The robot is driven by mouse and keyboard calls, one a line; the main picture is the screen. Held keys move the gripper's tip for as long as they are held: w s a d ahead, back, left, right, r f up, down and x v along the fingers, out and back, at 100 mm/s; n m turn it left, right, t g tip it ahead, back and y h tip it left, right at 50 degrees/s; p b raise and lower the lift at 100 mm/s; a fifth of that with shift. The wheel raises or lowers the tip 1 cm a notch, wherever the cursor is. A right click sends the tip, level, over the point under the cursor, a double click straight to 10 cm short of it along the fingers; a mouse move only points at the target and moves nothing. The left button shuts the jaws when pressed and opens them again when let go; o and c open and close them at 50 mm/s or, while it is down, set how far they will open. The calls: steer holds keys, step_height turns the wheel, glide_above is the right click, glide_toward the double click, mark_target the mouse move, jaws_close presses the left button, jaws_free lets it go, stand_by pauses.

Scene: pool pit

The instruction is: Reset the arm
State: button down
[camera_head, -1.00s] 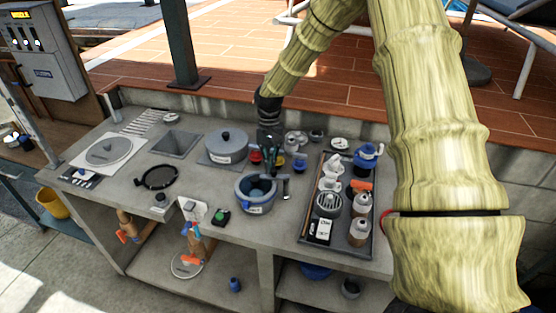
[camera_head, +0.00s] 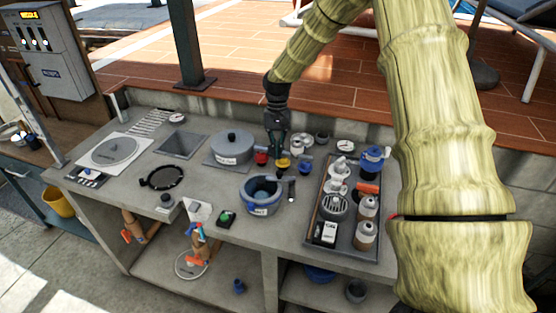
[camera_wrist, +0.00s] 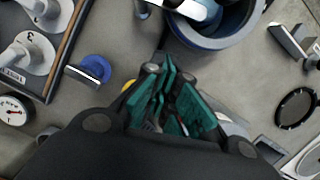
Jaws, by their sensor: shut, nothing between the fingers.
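My arm reaches from the right of the head view over the back of the grey counter (camera_head: 125,190). My gripper (camera_head: 275,152) hangs pointing down above the counter, behind the blue-grey pot (camera_head: 261,194) and to the right of the lidded grey pot (camera_head: 232,147). In the wrist view its green fingers (camera_wrist: 172,105) are close together with nothing held between them. Small red (camera_head: 261,158), yellow (camera_head: 283,164) and blue (camera_head: 306,165) items stand close by the gripper.
A dark tray (camera_head: 347,244) with jars and a blue kettle (camera_head: 374,158) stands at the right. A black ring (camera_head: 162,178), a sink (camera_head: 180,145) and a round plate on a scale (camera_head: 115,151) lie to the left. A low wall backs the counter.

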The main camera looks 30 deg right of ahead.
steer(key=a+b+v, duration=0.1)
steer(key=v, duration=0.5)
steer(key=shift+w+d+r+b, duration=0.3)
steer(key=shift+d+r+b, duration=0.1)
steer(key=shift+d, duration=0.05)
